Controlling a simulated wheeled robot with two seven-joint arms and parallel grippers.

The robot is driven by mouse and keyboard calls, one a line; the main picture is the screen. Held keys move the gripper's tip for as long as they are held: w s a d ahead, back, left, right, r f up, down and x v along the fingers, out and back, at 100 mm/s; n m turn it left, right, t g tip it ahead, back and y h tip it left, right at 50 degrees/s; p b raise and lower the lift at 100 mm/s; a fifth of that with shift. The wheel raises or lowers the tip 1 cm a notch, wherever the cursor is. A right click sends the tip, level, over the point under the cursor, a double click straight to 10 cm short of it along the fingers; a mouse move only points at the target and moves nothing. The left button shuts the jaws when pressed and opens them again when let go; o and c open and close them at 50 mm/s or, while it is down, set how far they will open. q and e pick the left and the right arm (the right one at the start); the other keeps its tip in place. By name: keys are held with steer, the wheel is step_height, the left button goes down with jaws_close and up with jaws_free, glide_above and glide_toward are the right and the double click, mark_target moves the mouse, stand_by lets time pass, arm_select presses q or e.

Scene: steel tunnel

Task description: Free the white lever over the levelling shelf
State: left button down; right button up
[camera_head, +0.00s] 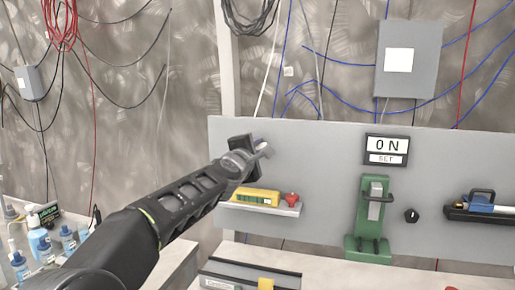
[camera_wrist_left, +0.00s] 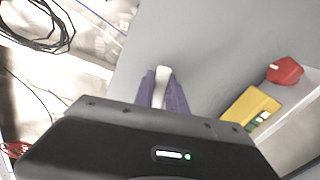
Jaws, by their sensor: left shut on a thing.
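My left gripper (camera_head: 262,150) reaches in from the left to the grey panel, above and slightly left of the levelling shelf. In the left wrist view its two purple fingers (camera_wrist_left: 162,90) are closed around the white lever (camera_wrist_left: 162,73), whose pale tip shows between them. The lever's base is hidden by the fingers and the gripper body. The levelling shelf (camera_head: 290,211) carries a yellow level (camera_head: 255,196) and a red knob-like piece (camera_head: 292,198). My right gripper is not in view.
To the right on the panel (camera_head: 320,150) are an ON/SET sign (camera_head: 387,149), a green clamp-like fixture (camera_head: 370,225), a black knob (camera_head: 411,215) and a black holder with a blue tool (camera_head: 481,206). Bottles (camera_head: 40,240) stand at the lower left. Cables hang behind.

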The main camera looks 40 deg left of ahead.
arm_select(q)
steer(key=shift+f, duration=0.1)
steer(key=m, duration=0.1)
steer(key=f+m, duration=0.1)
steer(key=m, duration=0.1)
steer(key=c, duration=1.4)
jaws_free()
steer(key=shift+o, duration=0.2)
steer(key=shift+s+d+b, duration=0.1)
steer(key=shift+s+b, duration=0.05)
steer(key=shift+b, duration=0.15)
steer(key=v, duration=0.7)
steer(key=shift+s+b, duration=0.25)
steer(key=shift+b, duration=0.05)
steer(key=shift+d, duration=0.1)
